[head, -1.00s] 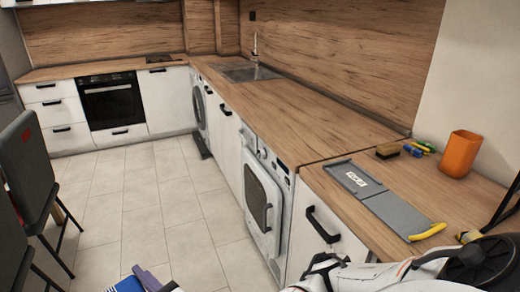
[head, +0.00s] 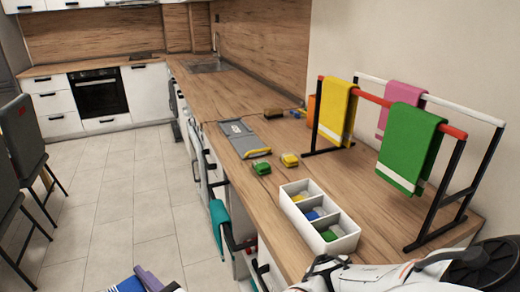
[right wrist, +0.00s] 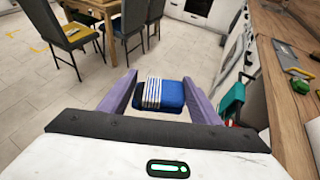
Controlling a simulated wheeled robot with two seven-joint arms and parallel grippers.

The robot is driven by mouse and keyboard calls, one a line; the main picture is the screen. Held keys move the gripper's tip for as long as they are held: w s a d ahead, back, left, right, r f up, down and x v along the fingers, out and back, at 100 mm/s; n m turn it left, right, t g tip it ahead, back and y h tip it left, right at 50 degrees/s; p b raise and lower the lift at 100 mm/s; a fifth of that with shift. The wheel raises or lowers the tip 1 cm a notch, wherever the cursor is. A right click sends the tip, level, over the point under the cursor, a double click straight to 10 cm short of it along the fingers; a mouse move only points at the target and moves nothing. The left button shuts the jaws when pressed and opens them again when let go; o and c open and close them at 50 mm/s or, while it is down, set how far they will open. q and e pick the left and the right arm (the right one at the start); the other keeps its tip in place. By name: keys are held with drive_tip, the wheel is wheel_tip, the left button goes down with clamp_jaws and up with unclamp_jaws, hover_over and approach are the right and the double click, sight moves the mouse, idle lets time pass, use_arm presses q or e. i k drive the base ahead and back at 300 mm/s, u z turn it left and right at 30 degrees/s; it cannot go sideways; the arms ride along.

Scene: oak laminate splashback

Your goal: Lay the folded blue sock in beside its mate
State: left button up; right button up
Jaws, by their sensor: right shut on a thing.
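The folded blue sock (right wrist: 172,95), with white stripes, is between the purple fingers of my right gripper (right wrist: 158,100) in the right wrist view. The gripper is shut on it and holds it above the floor, clear of the counter. In the head view the sock (head: 124,285) shows partly at the bottom edge beside a purple finger. My left gripper is out of view.
A drying rack (head: 452,183) with yellow, pink and green cloths stands right of the box. A green bundle (head: 261,168), a yellow bundle (head: 289,160) and a grey folding board (head: 240,130) lie behind the box. A teal cloth (head: 219,228) hangs at the counter front.

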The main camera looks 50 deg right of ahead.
sight(262, 167)
drive_tip(key=k, duration=0.7)
drive_tip(key=z, duration=0.8)
drive_tip(key=i, duration=0.5)
drive_tip(key=u, duration=0.1)
